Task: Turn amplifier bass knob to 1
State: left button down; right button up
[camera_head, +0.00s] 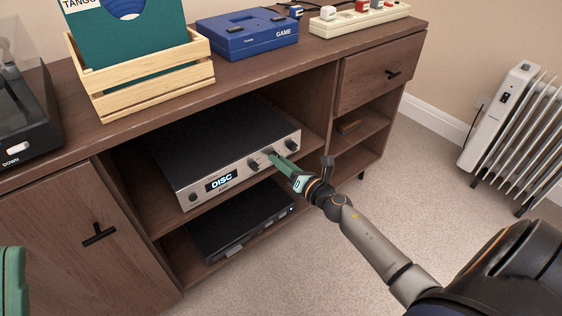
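The amplifier (235,140) is a black box with a silver front and a lit display reading "DISC". It sits on the cabinet's upper open shelf. Knobs show on its front: a small one at the left end, a small one (254,165) right of the display, and a larger black one (291,145) near the right end. My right gripper (271,156) has its green fingertips at the front between the last two, over the middle knob area. The fingers hide what is there, and I cannot tell whether they grip a knob. Part of my green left gripper (12,285) shows at the lower left edge.
The wooden cabinet (130,132) frames the shelf closely above and beside the amplifier. A black device (240,215) is on the shelf below. A record crate (150,85), blue game console (245,38) and power strip (360,17) are on top. A white radiator (510,125) stands right; carpet between is clear.

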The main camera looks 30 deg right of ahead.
jog(key=o, duration=0.4)
jog(key=s+d+r, duration=0.1)
jog(key=s, duration=1.1)
jog(key=shift+s+p, duration=0.2)
jog(key=shift+p, duration=0.25)
